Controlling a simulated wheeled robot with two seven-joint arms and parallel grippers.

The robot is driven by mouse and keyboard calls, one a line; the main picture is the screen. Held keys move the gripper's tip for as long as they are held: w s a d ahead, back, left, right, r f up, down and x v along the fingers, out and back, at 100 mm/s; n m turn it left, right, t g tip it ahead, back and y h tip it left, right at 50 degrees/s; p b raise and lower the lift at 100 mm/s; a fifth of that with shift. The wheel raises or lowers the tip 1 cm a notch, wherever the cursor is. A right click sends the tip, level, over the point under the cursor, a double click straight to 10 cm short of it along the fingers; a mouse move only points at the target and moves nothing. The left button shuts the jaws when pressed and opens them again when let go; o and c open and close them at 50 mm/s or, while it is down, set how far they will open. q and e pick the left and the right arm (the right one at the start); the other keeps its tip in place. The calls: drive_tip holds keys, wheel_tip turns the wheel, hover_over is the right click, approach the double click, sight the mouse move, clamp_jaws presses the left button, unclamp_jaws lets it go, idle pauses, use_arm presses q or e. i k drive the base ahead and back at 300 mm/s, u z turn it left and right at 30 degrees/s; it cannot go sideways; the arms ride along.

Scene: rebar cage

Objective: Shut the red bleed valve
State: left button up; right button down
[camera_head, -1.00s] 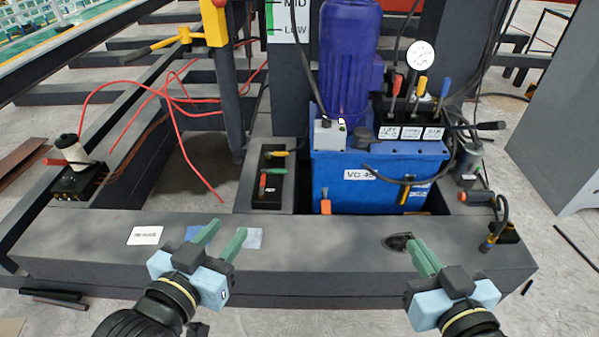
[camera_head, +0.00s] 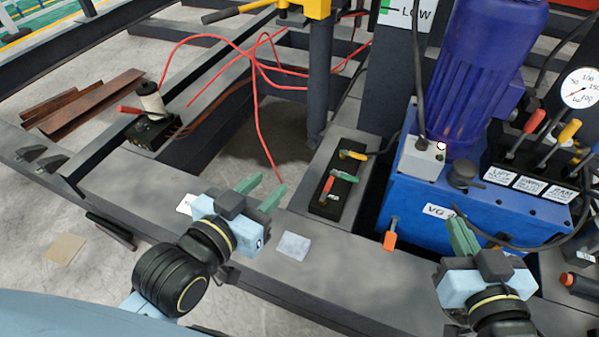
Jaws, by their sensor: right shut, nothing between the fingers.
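A black valve block (camera_head: 324,206) sits on the grey frame left of the blue tank, with a yellow lever (camera_head: 352,155), a green lever (camera_head: 344,176) and a red lever (camera_head: 328,185). The red lever is nearest me and points along the block toward me. Its label is too small to read. My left gripper (camera_head: 261,190) is open and empty, left of the block and apart from it. My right gripper (camera_head: 461,237) is shut and empty, in front of the blue tank (camera_head: 415,205).
A black box (camera_head: 152,133) with a red handle stands at left, near red hoses (camera_head: 259,115). An orange-handled fitting (camera_head: 390,240) hangs at the tank's front. A blue motor (camera_head: 485,80), gauge (camera_head: 582,88) and coloured levers are at right.

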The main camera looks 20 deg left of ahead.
sight(328, 186)
drive_tip(key=u, duration=0.15)
drive_tip(key=i, duration=0.15)
drive_tip(key=u, duration=0.5)
drive_tip(key=k, duration=1)
drive_tip(key=u, duration=1.55)
drive_tip(key=i, duration=1.65)
drive_tip(key=z, duration=1.4)
drive_tip(key=i, duration=0.5)
drive_tip(key=z, duration=0.45)
